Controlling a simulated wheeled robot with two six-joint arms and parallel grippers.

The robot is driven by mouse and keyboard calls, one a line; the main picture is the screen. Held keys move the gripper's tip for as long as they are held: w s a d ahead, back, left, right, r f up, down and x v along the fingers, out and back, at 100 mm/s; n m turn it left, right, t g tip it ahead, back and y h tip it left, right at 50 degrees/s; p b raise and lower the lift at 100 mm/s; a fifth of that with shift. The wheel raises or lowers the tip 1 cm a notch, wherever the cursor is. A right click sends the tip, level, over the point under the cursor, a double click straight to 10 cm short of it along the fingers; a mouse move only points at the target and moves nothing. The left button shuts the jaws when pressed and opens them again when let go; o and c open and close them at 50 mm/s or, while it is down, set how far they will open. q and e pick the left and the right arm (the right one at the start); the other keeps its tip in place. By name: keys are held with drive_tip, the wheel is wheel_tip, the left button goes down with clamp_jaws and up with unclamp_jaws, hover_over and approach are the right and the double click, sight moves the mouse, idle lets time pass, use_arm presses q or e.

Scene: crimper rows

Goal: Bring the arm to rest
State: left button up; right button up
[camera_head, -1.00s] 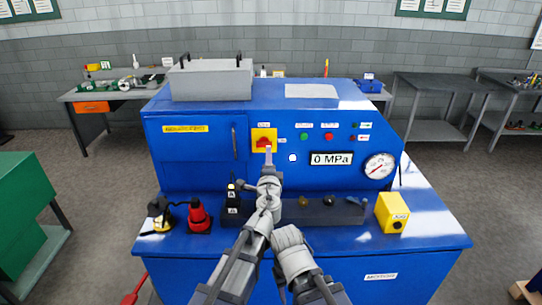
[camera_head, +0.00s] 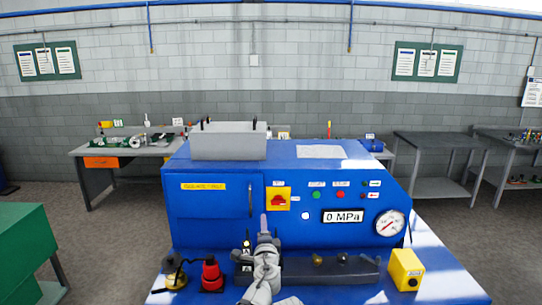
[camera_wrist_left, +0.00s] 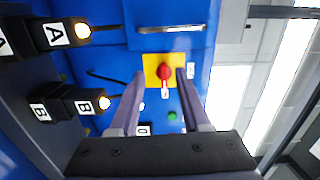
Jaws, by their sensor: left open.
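My left gripper (camera_head: 263,222) is open and empty in front of the blue machine. In the head view its fingertips show just below and left of the red rotary knob (camera_head: 277,200) on its yellow plate (camera_head: 284,191). In the left wrist view the two fingers (camera_wrist_left: 160,85) are spread apart. The red knob (camera_wrist_left: 165,72) shows between and beyond the fingertips; the gap in depth is hard to judge. The left forearm comes up from the bottom middle of the head view. My right gripper is not in view.
The blue machine (camera_head: 208,217) carries a gauge (camera_head: 390,223) and a 0 MPa display (camera_head: 343,216). A red-and-black object (camera_head: 211,274) and yellow block (camera_head: 405,268) stand on its ledge.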

use_arm(q)
drive_tip(key=s+a+f+n+g+y, duration=0.3)
drive_tip(key=s+a+f+n+g, duration=0.15)
drive_tip(key=a, duration=0.35)
drive_tip(key=s+a+f+n+g+y, duration=0.2)
drive_tip(key=s+a+f+n+g, duration=0.1)
drive_tip(key=a+f+n, duration=0.4)
drive_tip(key=s+a+f+n+g+h, duration=0.1)
drive_tip(key=s+a+f+n+g, duration=0.3)
drive_tip(key=s, duration=0.3)
drive_tip(key=s+d+f+n+g+h, duration=0.1)
drive_tip(key=s+d+f+g+h, duration=0.15)
drive_tip(key=s, duration=0.35)
drive_tip(key=s+d+f+g+h, duration=0.2)
drive_tip(key=s+f+g+h, duration=0.1)
drive_tip(key=s+f, duration=0.15)
drive_tip(key=s+d+f+m+b, duration=0.1)
drive_tip(key=s+d+f+b, duration=0.1)
drive_tip(key=d, duration=0.3)
drive_tip(key=s+d+f+m+g+y+b, duration=0.1)
drive_tip(key=s+d+f+m+b, duration=0.1)
drive_tip(key=s+d+f+b, duration=0.1)
drive_tip(key=s+d+b, duration=0.1)
drive_tip(key=s+d, duration=0.1)
drive_tip(key=d, duration=0.1)
drive_tip(key=shift+m+y, duration=0.25)
